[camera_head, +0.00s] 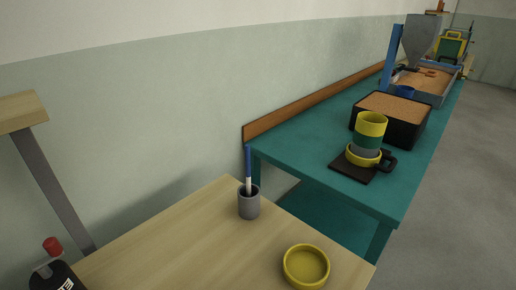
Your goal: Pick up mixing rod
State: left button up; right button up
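A thin rod (248,166), blue above and white below, stands nearly upright in a grey cup (249,205); it looks like the mixing rod. Its lower end is hidden inside the cup. The cup stands near the back edge of the pale wooden table (190,245). Neither of my grippers shows in the head view.
A shallow yellow dish (306,268) lies right of the cup. A dark red-capped bottle (55,272) is at the lower left. Beyond, a teal table (300,150) carries a yellow-and-green cylinder (369,132) and a black sand-filled box (398,124). The wall is close behind.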

aim_at(247, 147)
jog(key=i+l+u, duration=0.25)
jog(key=u, duration=0.2)
jog(key=i+l+u, duration=0.2)
jog(key=l+u, duration=0.25)
jog(key=i+l+u, duration=0.15)
jog(key=l+u, duration=0.7)
jog(key=i+l+u, duration=0.1)
jog(key=l+u, duration=0.35)
jog(key=k+l+u, duration=0.1)
jog(key=l+u, duration=0.35)
jog(key=j, duration=0.1)
